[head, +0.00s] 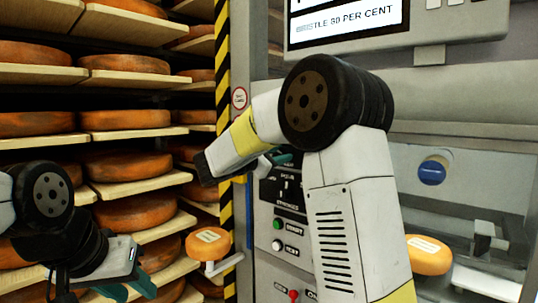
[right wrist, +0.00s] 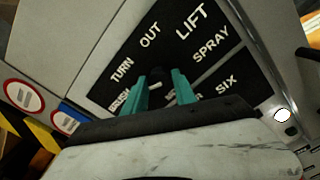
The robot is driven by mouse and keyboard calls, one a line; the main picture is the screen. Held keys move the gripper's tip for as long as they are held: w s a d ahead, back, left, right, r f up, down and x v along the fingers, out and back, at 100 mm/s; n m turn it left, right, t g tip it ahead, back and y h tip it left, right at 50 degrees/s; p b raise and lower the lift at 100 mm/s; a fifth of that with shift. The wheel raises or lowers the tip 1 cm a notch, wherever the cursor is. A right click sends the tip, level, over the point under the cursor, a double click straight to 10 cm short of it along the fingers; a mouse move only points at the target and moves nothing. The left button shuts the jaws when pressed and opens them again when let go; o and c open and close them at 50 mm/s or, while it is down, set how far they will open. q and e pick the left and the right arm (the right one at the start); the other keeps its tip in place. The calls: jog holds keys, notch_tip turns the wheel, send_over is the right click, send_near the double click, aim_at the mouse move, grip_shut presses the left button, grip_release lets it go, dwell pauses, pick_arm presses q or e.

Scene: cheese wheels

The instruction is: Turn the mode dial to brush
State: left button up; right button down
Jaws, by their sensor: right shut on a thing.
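The mode dial (right wrist: 157,76) is a small dark knob on a black label plate (right wrist: 122,70) in the right wrist view. Around it I read TURN, OUT, LIFT, SPRAY and SIX, and a partly covered label at lower left that looks like BRUSH. My right gripper (right wrist: 162,92) has its teal fingers on either side of the dial, shut on it. A short white mark shows between the fingers; which label it points at I cannot tell. In the head view my right gripper (head: 286,158) reaches the panel, and my arm hides much of it. My left gripper (head: 128,291) is open and empty at lower left.
Shelves of orange cheese wheels (head: 125,165) fill the left. A yellow-black striped post (head: 224,120) stands beside the control panel (head: 270,262). A cheese wheel (head: 428,254) sits in the machine bay below a blue knob (head: 432,172).

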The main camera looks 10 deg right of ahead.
jog(key=c, duration=1)
grip_release()
jog(key=v, duration=0.8)
